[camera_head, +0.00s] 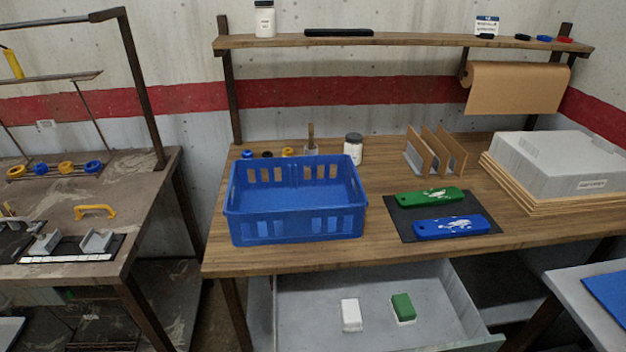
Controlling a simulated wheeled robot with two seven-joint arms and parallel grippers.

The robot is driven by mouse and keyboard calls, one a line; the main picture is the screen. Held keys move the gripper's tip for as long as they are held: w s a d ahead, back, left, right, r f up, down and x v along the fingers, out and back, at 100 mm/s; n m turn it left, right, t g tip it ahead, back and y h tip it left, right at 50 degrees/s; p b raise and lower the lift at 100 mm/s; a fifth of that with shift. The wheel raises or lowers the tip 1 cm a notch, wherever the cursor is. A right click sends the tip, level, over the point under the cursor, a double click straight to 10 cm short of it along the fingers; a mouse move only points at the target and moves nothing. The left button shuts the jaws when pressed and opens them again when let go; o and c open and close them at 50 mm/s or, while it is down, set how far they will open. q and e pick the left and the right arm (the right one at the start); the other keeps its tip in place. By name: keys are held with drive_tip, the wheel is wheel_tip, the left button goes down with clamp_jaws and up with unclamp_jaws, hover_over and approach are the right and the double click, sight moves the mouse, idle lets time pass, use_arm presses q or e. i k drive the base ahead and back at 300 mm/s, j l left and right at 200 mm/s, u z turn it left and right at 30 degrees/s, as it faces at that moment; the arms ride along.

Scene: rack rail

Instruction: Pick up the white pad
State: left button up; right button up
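A small white block (351,315), which looks like the white pad, lies in the open grey drawer (300,293) under the wooden workbench. To its right, apart from it, lies a similar block with a green top and white lower edge (403,308). Nothing covers the white block. Neither of my grippers shows in the head view.
A blue crate (295,226) stands on the workbench (380,256) above the drawer. Green (430,197) and blue (450,227) flat tools lie on a dark mat (402,230). The drawer floor around the blocks is clear.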

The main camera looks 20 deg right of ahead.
sight(350, 317)
drive_tip(key=l+z, duration=0.15)
drive_tip(key=z, duration=0.75)
